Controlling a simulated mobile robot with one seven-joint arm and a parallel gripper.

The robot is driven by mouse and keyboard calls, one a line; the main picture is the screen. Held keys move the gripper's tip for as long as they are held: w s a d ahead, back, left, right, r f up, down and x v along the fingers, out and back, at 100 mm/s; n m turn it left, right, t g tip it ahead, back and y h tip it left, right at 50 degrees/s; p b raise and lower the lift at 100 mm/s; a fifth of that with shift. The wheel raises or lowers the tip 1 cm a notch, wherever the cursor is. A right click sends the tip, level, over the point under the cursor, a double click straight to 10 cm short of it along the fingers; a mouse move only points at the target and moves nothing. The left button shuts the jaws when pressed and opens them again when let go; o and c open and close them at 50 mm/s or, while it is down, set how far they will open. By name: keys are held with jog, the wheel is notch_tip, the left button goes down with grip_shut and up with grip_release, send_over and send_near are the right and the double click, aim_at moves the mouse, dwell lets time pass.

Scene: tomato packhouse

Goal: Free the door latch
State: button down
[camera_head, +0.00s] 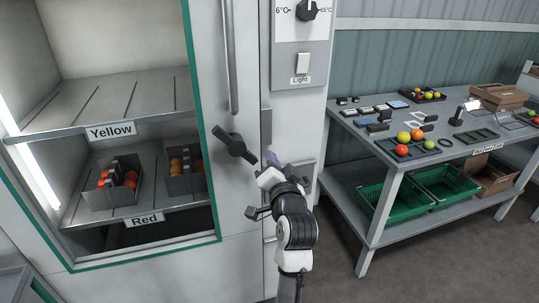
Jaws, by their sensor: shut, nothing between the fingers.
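The door latch is a black handle (235,145) on the white door frame, right of the glass opening; it sits tilted, running from upper left to lower right. A long vertical grey door handle (229,55) is above it. My gripper (270,160) is just right of and slightly below the latch, near the edge of the door. It looks apart from the latch, though the gap is hard to judge. Its fingers are small in view and closed, holding nothing. My arm hides part of the panel below.
The cabinet has shelves labelled Yellow (110,131) and Red (144,220), with tomato boxes (112,186) on the lower one. A panel with a dial (307,10) and Light switch (302,64) is above right. A workbench (395,160) stands right; floor before it is clear.

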jog(key=shift+b+v, duration=0.35)
jog(key=shift+v, duration=1.8)
jog(key=shift+d, duration=0.1)
